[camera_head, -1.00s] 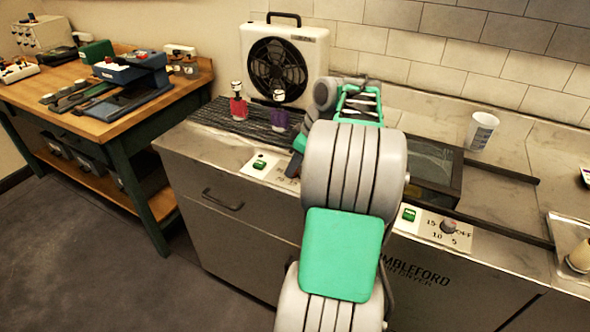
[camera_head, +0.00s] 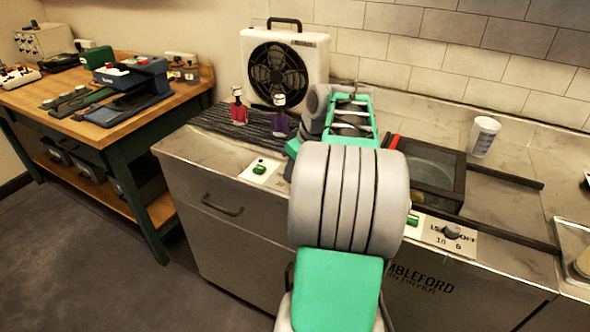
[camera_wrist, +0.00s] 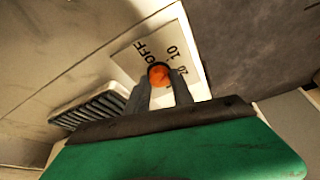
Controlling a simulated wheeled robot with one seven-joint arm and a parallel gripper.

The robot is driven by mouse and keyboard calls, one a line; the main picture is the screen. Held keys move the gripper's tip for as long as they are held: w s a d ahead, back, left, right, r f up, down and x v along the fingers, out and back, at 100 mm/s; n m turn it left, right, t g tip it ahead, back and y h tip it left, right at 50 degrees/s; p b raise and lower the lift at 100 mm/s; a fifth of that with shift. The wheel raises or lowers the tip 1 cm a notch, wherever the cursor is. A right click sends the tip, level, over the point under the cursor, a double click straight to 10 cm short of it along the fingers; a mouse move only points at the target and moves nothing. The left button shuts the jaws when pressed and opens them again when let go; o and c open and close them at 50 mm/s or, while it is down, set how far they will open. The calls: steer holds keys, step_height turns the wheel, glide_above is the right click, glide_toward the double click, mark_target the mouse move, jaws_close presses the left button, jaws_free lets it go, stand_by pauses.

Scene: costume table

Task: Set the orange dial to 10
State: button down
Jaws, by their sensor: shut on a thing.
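The orange dial (camera_wrist: 158,75) shows in the wrist view on a white plate (camera_wrist: 190,50) marked OFF, 10 and 20. My gripper (camera_wrist: 161,88) has its two grey fingers on either side of the dial and is shut on it. I cannot tell which mark the dial points to. In the head view my arm hides the dial and the gripper's fingertips. Part of a white plate with a green switch (camera_head: 260,169) shows there to the left of my arm.
A second plate with a grey knob (camera_head: 452,231) is right of my arm. Red (camera_head: 238,107) and purple (camera_head: 280,118) bottles stand on a dark ribbed mat before a fan (camera_head: 283,65). A dark-framed box (camera_head: 432,175) and a white cup (camera_head: 483,137) are on the counter.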

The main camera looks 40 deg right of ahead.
steer(key=c, duration=1.1)
jaws_free()
steer(key=p+v, duration=0.1)
steer(key=v, duration=0.6)
steer(key=shift+s+r+p, duration=0.1)
steer(key=shift+r+p, duration=0.25)
steer(key=shift+r, duration=0.05)
steer(key=w+a+p, duration=0.2)
steer(key=a+p, duration=0.2)
steer(key=a, duration=1.8)
steer(key=shift+m+g, duration=0.5)
steer(key=shift+g, duration=0.2)
steer(key=s+a+f, duration=0.1)
steer(key=s+a, duration=0.2)
steer(key=s+a+f+p, duration=0.1)
steer(key=s+a+f, duration=0.1)
steer(key=s+a, duration=0.1)
steer(key=s+a+f, duration=0.2)
steer(key=s+a, duration=0.1)
steer(key=a, duration=0.1)
steer(key=shift+s+a+f+p, duration=0.2)
steer(key=shift+p, duration=0.2)
